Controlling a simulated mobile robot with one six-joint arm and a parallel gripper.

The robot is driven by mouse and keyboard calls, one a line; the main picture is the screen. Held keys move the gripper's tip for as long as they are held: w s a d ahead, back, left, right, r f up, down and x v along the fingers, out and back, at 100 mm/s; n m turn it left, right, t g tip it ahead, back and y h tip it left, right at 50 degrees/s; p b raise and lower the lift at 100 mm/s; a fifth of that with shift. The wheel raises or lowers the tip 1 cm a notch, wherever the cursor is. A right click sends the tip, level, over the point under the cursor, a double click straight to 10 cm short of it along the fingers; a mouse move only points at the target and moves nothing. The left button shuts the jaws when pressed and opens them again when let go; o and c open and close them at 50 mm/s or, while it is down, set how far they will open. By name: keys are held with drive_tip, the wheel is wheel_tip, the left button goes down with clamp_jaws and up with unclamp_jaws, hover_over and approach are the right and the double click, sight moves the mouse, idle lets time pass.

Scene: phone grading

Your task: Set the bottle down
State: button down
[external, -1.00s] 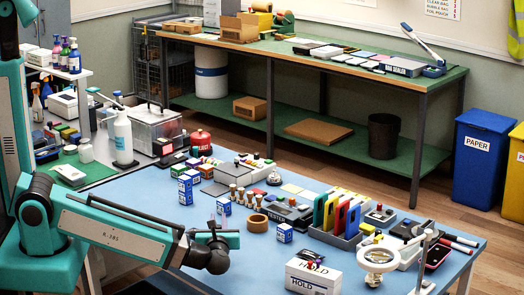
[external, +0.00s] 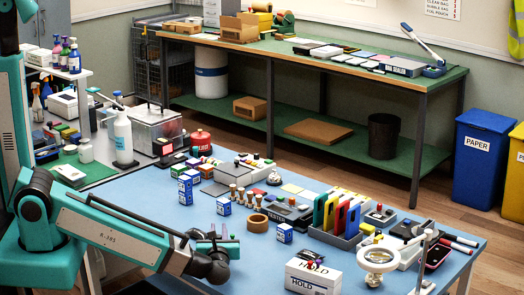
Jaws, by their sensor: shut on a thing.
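My gripper (external: 217,243) is at the near left part of the blue table. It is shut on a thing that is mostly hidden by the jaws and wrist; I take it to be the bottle. Only a small pinkish tip of it (external: 223,228) shows above the jaws. Whether its base touches the table is hidden. The blue table top (external: 262,268) is bare to the right of my gripper.
Small blue-and-white boxes (external: 224,206) and a brown ring (external: 258,223) stand just beyond my gripper. A white HOLD box (external: 312,275) is to the right. A rack of coloured phones (external: 340,215) stands farther right. A white pump bottle (external: 123,140) stands on the left bench.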

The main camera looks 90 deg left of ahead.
drive_tip(key=shift+f+b, duration=0.15)
drive_tip(key=shift+b, duration=0.2)
drive_tip(key=c, duration=1.6)
unclamp_jaws()
drive_tip(key=shift+c, duration=0.2)
drive_tip(key=shift+r+p, duration=0.25)
drive_tip(key=shift+p, duration=0.15)
drive_tip(key=shift+d+f, duration=0.15)
drive_tip(key=shift+d, duration=0.1)
drive_tip(key=shift+d+b, duration=2.3)
drive_tip(key=shift+d, duration=3.5)
drive_tip(key=shift+w, duration=0.1)
